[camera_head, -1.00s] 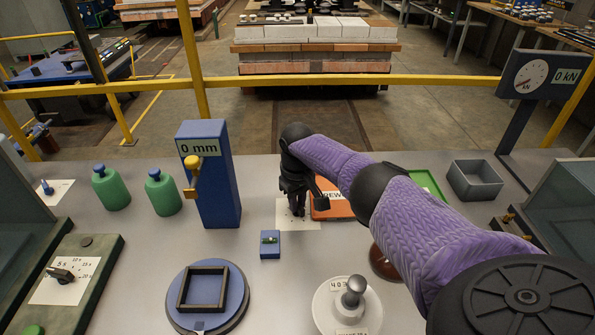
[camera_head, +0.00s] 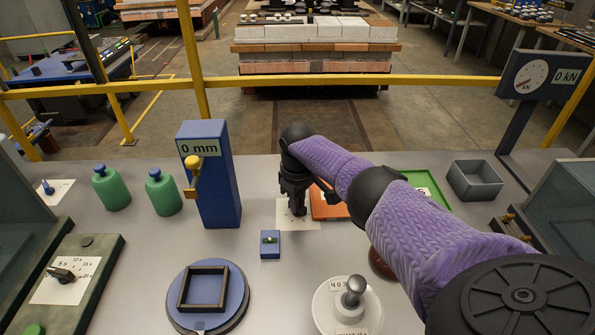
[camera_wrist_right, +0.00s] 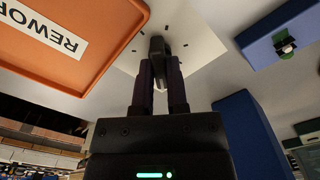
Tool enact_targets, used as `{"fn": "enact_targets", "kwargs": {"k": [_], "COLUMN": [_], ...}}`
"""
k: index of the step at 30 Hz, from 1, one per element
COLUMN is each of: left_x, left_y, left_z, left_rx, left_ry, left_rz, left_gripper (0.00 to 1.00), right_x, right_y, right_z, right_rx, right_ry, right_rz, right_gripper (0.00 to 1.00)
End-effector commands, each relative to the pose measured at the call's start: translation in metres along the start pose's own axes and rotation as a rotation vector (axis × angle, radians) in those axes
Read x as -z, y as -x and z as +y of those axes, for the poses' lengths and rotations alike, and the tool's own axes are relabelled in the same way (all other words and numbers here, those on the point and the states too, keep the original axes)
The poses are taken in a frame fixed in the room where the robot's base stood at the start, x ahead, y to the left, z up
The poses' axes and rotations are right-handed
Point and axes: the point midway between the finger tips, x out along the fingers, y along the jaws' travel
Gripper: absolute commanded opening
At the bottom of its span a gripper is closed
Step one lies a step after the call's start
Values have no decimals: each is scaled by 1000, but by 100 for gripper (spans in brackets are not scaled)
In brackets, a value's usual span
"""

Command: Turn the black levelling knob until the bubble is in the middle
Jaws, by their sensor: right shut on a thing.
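The black levelling knob (camera_wrist_right: 157,46) stands on a white card (camera_wrist_right: 202,42) with small dark marks around it. My right gripper (camera_wrist_right: 160,84) is shut on the knob, its two dark fingers on either side of it. In the head view my right gripper (camera_head: 297,208) points down at the card and mostly hides the knob. The level is a small blue block (camera_head: 270,251) with a green vial (camera_head: 270,239) on top, left of and nearer than the card. It also shows in the wrist view (camera_wrist_right: 262,45). The bubble is too small to place. My left gripper is not in view.
An orange rework tray (camera_head: 326,207) lies right beside the card, partly behind my arm. A blue column reading 0 mm (camera_head: 215,190) stands to the left. A round blue turntable (camera_head: 237,311) and a white disc with a metal knob (camera_head: 324,310) are in front.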

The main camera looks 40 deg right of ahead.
Motion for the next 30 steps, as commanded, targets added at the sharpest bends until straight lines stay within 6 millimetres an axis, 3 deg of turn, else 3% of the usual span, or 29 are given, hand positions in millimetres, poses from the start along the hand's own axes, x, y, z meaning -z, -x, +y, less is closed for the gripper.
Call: {"fn": "enact_targets", "kwargs": {"k": [3, 4, 8, 17, 24, 30], "left_x": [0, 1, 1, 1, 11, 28], "left_y": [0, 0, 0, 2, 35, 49], "left_z": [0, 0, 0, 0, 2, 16], "left_rx": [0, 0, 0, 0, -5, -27], "left_ry": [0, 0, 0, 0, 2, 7], "left_rz": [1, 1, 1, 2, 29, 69], "left_gripper": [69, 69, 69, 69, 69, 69], "right_x": [0, 0, 0, 0, 1, 1], "right_y": [1, 1, 0, 3, 63, 97], "right_z": [0, 0, 0, 0, 0, 0], "right_rx": [0, 0, 0, 0, -1, -1], "right_ry": [0, 0, -1, -1, -1, 0], "right_rz": [3, 3, 2, 2, 7, 4], "right_gripper": [0, 24, 51, 53, 53, 53]}}
